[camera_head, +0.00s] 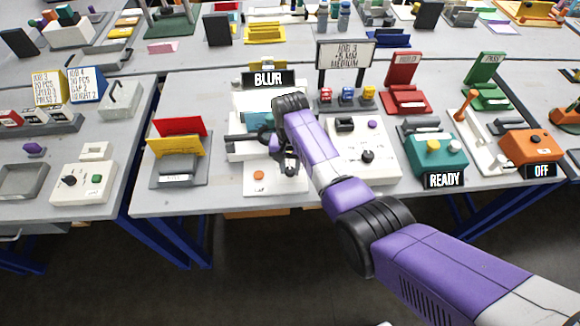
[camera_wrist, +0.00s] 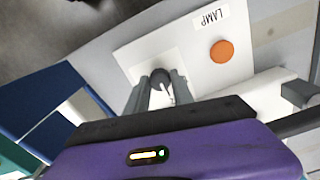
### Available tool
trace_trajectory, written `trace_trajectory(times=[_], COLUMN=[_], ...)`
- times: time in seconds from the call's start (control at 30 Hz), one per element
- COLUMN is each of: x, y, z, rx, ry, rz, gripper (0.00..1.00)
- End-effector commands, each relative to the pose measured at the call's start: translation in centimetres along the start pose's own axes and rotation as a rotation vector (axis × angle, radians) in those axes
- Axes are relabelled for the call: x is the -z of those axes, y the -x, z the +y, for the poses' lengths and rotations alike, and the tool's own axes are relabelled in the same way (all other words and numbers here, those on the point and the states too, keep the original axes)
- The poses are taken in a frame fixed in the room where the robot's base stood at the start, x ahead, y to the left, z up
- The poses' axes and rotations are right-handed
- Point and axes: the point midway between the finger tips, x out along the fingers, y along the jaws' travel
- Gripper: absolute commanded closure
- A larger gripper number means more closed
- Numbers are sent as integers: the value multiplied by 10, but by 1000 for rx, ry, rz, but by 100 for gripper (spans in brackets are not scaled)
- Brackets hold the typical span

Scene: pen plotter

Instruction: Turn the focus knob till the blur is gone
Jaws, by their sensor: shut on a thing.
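The knob (camera_wrist: 160,77), dark and round with a pale pointer line, stands on a white panel (camera_wrist: 130,52) in the wrist view. My gripper (camera_wrist: 159,92) has its two grey fingers on either side of it and is shut on it. Any label on the knob is hidden. In the head view my gripper (camera_head: 288,168) is low over the right part of the same white panel (camera_head: 258,189), and the knob is hidden by it. A black sign (camera_head: 268,79) behind reads BLUR.
An orange button (camera_wrist: 222,52) marked LAMP sits beside the knob; it also shows in the head view (camera_head: 258,174). A white machine with a teal part (camera_head: 257,122) stands behind. A white control box (camera_head: 372,175) is close on the right. Red and yellow cards (camera_head: 178,140) stand left.

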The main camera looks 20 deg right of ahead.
Motion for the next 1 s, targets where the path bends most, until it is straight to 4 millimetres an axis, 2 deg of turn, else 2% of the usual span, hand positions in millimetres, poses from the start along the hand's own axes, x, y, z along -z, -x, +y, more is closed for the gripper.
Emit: trace_trajectory(times=[0.03, 0.1, 0.13, 0.47, 0.57, 0.8, 1.0], x=[2, 1, 1, 1, 2, 2, 1], y=[2, 2, 1, 2, 11, 49, 72], z=[-1, 0, 0, 0, -1, -1, 0], rx=[2, 1, 1, 1, 2, 3, 1], ry=[0, 0, 0, 1, 1, 0, 0], rz=[4, 4, 3, 2, 4, 6, 3], gripper=[66, 52, 50, 50, 50, 50, 50])
